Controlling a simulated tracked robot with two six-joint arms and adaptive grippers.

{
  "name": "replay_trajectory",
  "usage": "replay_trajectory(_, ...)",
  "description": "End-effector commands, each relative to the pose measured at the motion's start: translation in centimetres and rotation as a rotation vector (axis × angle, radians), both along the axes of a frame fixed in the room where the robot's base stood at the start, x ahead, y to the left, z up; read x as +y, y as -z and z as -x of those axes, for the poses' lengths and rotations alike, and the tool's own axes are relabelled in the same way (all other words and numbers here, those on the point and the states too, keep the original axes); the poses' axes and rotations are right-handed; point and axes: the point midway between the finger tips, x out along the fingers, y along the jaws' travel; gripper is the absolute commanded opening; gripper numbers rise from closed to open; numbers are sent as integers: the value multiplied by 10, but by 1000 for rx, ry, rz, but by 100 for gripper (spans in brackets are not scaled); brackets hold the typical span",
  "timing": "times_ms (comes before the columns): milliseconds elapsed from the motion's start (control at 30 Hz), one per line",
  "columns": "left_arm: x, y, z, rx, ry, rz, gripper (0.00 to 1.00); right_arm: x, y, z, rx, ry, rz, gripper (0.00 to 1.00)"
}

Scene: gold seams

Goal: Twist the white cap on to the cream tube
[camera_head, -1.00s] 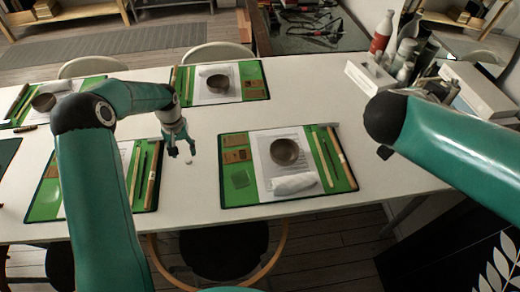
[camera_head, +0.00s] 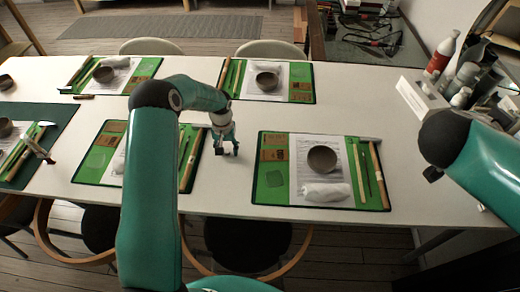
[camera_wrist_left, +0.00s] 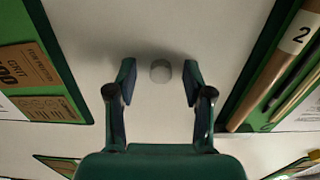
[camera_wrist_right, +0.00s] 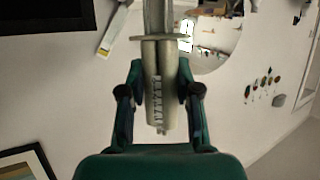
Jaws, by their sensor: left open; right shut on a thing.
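The white cap (camera_wrist_left: 160,71) stands on the white table between the two fingers of my left gripper (camera_wrist_left: 157,82), with a gap on each side. In the head view my left gripper (camera_head: 226,150) is open, low over the table between two green mats, and mostly hides the cap. In the right wrist view my right gripper (camera_wrist_right: 160,85) is shut on the cream tube (camera_wrist_right: 158,105), which looks grey-beige with printed lettering and a wide flange. In the head view the right gripper and the tube are hidden behind my right arm.
A green mat (camera_head: 272,193) with a bowl (camera_head: 322,158), white cloth (camera_head: 326,192) and sticks lies right of my left gripper. Another mat (camera_head: 88,172) lies to its left. Bottles (camera_head: 442,55) crowd the right back. Bare table lies between the mats.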

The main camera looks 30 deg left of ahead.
Motion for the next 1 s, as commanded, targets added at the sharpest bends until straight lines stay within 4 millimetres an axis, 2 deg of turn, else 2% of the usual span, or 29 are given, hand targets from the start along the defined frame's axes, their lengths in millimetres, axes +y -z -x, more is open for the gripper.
replay_trajectory(33,0,0,0,0,0,0,46,0,0,0,0,0,0,0)
replay_trajectory(233,0,0,0,0,1,0,13,0,0,0,0,0,0,0)
replay_trajectory(700,0,-3,-1,-1,1,0,12,-1,1,0,0,1,0,0)
replay_trajectory(867,0,-12,-1,-3,2,-1,12,-1,6,0,0,1,0,0)
replay_trajectory(1000,0,-27,-2,-4,2,-2,12,-1,12,0,0,1,0,0)
